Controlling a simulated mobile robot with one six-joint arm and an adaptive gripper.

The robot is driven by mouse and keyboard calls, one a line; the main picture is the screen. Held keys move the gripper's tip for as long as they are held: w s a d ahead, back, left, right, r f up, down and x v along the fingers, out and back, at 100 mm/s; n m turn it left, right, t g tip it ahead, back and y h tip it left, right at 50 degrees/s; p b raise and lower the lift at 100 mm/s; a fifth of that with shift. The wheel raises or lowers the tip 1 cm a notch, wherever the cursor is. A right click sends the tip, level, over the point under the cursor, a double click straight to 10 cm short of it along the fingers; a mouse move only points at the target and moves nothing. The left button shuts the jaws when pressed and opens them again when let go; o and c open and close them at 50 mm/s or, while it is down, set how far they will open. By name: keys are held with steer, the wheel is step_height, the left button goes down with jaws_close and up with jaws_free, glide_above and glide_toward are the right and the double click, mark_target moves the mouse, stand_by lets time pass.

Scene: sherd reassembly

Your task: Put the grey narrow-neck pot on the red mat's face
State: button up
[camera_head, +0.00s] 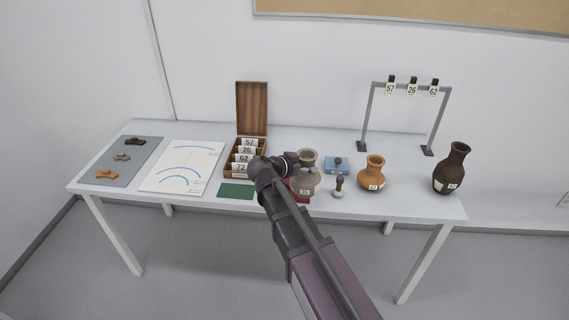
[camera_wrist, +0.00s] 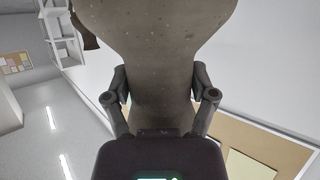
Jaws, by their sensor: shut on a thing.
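The grey narrow-neck pot (camera_head: 309,182) stands upright at the middle of the table's front part, with a label that seems to read 26. My gripper (camera_head: 297,162) is shut on its neck from the left. In the wrist view the grey pot (camera_wrist: 160,70) fills the upper middle, with its neck between the two fingers of my gripper (camera_wrist: 162,98). A strip of the red mat (camera_head: 301,198) shows beside and below the pot; my arm and the pot hide most of it. I cannot tell whether the pot's base touches the mat.
Close right of the pot are a small stamp-like tool (camera_head: 339,187), a blue pad (camera_head: 336,165) and an orange pot (camera_head: 372,175). A dark pot (camera_head: 450,170) stands at the right end. A green mat (camera_head: 237,191) and a wooden box (camera_head: 246,150) with number cards are to the left.

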steer(key=w+a, duration=0.5)
steer(key=w, duration=0.1)
steer(key=shift+w+a+f+b, duration=0.35)
steer(key=shift+w+a+f, duration=0.05)
steer(key=shift+f, duration=0.1)
steer(key=shift+f+b, duration=1.7)
steer(key=shift+b, duration=0.05)
steer(key=shift+f, duration=0.1)
steer(key=o, duration=1.2)
steer(key=shift+o, duration=0.2)
